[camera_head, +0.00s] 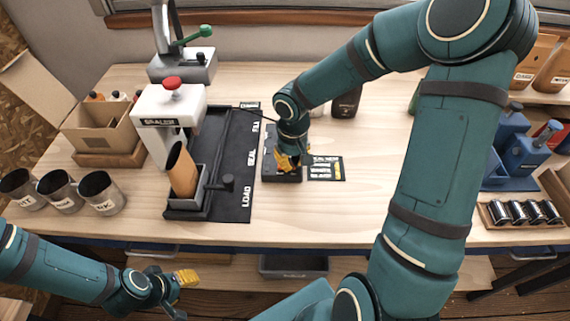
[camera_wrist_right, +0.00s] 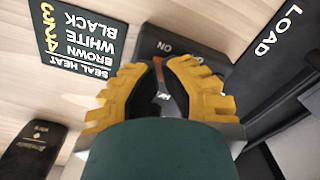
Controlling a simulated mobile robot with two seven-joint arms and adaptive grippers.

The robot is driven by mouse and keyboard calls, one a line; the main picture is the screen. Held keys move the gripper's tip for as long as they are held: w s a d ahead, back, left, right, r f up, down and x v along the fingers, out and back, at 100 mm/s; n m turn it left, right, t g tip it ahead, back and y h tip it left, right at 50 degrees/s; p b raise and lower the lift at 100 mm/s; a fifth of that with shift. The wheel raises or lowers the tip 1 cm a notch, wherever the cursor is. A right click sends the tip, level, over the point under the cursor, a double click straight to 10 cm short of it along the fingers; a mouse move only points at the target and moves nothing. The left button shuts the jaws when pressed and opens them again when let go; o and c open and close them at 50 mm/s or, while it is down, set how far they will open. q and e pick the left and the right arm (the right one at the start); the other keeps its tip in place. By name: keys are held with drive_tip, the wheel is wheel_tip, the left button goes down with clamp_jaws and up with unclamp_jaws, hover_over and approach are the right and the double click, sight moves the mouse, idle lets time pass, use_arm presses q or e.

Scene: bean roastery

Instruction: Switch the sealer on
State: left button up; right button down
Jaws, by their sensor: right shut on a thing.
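The white sealer (camera_head: 170,115) with a red knob on top stands left of centre, a brown pouch (camera_head: 181,170) upright in the tray in front of it. Right of its black mat is a dark switch box (camera_head: 283,175); it also shows in the wrist view (camera_wrist_right: 205,48) with an upside-down ON label. My right gripper (camera_head: 287,160) is over this box. In the wrist view its yellow fingers (camera_wrist_right: 160,85) are shut on a small switch lever (camera_wrist_right: 157,64) with a reddish part; its exact position is partly hidden. My left gripper (camera_head: 182,288) hangs low in front of the bench.
A seal heat card (camera_head: 326,168) lies right of the box. The black mat (camera_head: 240,165) is marked LOAD, SEAL and FILL. Several dark cups (camera_head: 98,190) stand at the left, a cardboard box (camera_head: 105,125) behind them. Blue bottles (camera_head: 525,155) and a tray of cans (camera_head: 524,212) stand right.

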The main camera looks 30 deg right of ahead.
drive_tip(key=shift+f, duration=0.15)
drive_tip(key=shift+r+p, duration=2.55)
drive_tip(key=shift+r, duration=1.05)
